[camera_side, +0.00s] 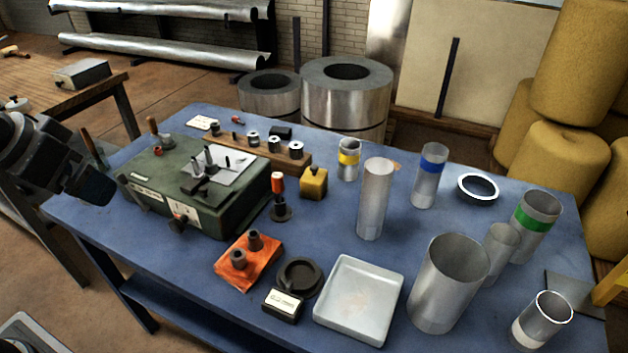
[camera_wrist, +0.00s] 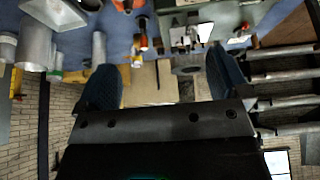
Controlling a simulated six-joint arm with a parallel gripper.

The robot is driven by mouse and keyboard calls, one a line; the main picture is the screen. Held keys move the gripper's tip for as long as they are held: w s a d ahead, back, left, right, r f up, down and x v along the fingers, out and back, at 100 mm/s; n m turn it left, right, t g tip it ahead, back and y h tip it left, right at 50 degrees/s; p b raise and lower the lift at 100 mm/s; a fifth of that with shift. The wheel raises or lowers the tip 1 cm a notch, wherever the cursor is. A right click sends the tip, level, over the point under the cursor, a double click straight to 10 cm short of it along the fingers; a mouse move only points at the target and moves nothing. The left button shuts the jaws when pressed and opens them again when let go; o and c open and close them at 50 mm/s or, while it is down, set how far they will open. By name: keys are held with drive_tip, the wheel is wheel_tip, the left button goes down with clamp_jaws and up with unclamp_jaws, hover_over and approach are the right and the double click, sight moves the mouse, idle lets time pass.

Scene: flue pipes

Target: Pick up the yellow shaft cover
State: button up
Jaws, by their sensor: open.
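The yellow shaft cover (camera_side: 314,183) is a small block with a dark knob on top. It stands on the blue table, right of the green machine and the orange-capped post. A small yellow shape in the wrist view (camera_wrist: 136,58), near the left finger, looks like the same cover.
The green machine (camera_side: 190,185) stands between my gripper and the cover. A wooden rack (camera_side: 300,160) with metal bushings is behind the cover. An orange block (camera_side: 249,262) and white tray (camera_side: 359,300) are in front.

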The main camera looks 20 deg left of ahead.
drive_tip(key=w+d+r, duration=0.2)
drive_tip(key=w, duration=0.9)
drive_tip(key=g, duration=0.1)
hover_over(310, 182)
drive_tip(key=s, duration=0.5)
wheel_tip(310, 182, down, 19)
drive_tip(key=shift+n, duration=0.4)
drive_tip(key=x, duration=0.7)
drive_tip(key=shift+a+f, duration=0.15)
drive_tip(key=shift+f, duration=0.2)
drive_tip(key=shift+x, duration=3.15)
drive_tip(key=shift+w, duration=0.1)
drive_tip(key=shift+c, duration=0.4)
drive_tip(key=c, duration=1)
drive_tip(key=shift+o, duration=0.2)
drive_tip(key=shift+r, duration=0.1)
